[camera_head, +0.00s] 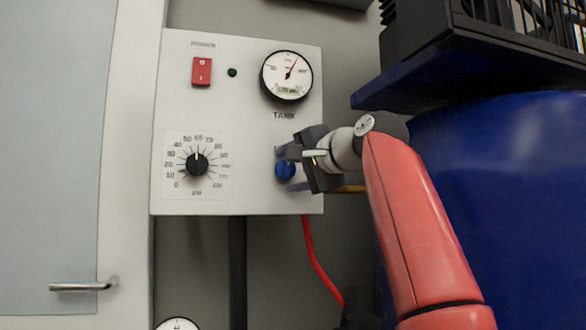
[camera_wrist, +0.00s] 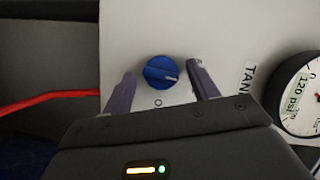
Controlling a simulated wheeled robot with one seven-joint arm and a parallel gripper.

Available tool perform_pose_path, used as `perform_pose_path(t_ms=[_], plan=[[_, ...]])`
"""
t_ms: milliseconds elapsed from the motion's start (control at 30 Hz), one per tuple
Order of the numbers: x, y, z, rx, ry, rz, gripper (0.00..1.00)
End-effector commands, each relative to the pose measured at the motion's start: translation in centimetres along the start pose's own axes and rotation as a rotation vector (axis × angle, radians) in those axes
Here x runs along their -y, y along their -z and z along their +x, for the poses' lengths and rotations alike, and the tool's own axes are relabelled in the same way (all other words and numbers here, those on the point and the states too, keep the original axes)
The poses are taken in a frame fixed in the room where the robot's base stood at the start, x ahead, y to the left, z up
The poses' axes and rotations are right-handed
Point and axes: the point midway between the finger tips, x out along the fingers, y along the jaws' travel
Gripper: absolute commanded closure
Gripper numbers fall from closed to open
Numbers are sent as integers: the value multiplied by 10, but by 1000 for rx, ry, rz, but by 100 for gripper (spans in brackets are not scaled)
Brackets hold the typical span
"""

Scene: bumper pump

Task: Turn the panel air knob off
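The blue air knob (camera_head: 286,170) sits at the lower right of the white panel (camera_head: 240,110). My gripper (camera_head: 284,170) comes in from the right. In the wrist view its two fingers (camera_wrist: 161,85) stand open, one on each side of the knob, with a visible gap to each. Whether the fingertips touch the panel cannot be told.
The tank gauge (camera_head: 287,76) is above the knob. A black dial (camera_head: 197,163) and a red switch (camera_head: 202,71) are on the panel's left. A red hose (camera_head: 318,262) hangs below the panel. A large blue tank (camera_head: 505,190) stands at the right, behind my arm.

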Motion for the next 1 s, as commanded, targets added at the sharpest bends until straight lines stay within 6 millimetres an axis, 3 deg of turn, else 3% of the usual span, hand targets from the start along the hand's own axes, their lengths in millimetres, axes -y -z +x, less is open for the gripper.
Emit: perform_pose_path(t_ms=[267, 700, 1000], plan=[[0, 1, -7, -4, 2, 0, 41], [-1, 0, -72, -4, 1, -1, 41], [0, 0, -78, 0, 1, 0, 41]])
